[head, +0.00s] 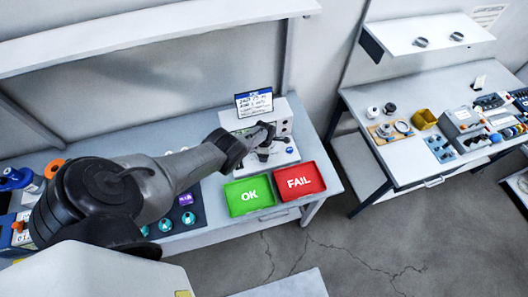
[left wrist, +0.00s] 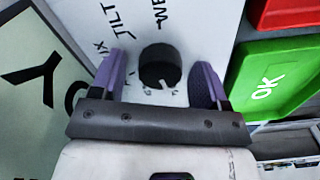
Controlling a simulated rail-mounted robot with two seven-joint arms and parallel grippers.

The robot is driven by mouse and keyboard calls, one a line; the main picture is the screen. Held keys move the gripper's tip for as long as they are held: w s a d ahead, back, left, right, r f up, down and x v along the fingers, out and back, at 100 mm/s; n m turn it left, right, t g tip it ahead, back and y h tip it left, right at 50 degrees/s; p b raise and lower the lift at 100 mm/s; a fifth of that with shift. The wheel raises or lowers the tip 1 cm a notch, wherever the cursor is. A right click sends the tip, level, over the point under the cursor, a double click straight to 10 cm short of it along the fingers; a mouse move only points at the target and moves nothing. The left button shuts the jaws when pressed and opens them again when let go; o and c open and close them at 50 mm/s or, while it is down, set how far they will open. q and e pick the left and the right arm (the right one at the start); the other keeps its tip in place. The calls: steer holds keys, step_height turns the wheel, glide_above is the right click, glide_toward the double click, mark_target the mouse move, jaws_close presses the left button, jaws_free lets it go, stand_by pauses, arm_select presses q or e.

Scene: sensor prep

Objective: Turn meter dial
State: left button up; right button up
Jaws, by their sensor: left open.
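The meter dial (left wrist: 160,66) is a round black knob with a white pointer mark, seen in the left wrist view on a white panel with printed letters. The white meter device (head: 285,152) stands at the back of the near table in the head view. My left gripper (left wrist: 162,80) is open, with one purple-padded finger on each side of the dial. Gaps show between the fingers and the knob, and it is not gripped. In the head view my left gripper (head: 262,148) is over the device and hides part of its front. My right gripper is in neither view.
A green OK tray (head: 234,208) and a red FAIL tray (head: 316,186) lie in front of the device. A small screen (head: 254,102) stands behind it. A second table (head: 405,160) with instruments is at the right, across a floor gap.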

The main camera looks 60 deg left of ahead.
arm_select(q)
step_height(320, 180, up, 6)
steer(key=p, duration=0.5)
steer(key=shift+f+p, duration=0.1)
steer(key=shift+p, duration=0.2)
steer(key=shift+w+r, duration=0.15)
steer(key=shift+r, duration=0.9)
step_height(320, 180, up, 6)
steer(key=shift+f+p, duration=0.1)
steer(key=shift+p, duration=0.25)
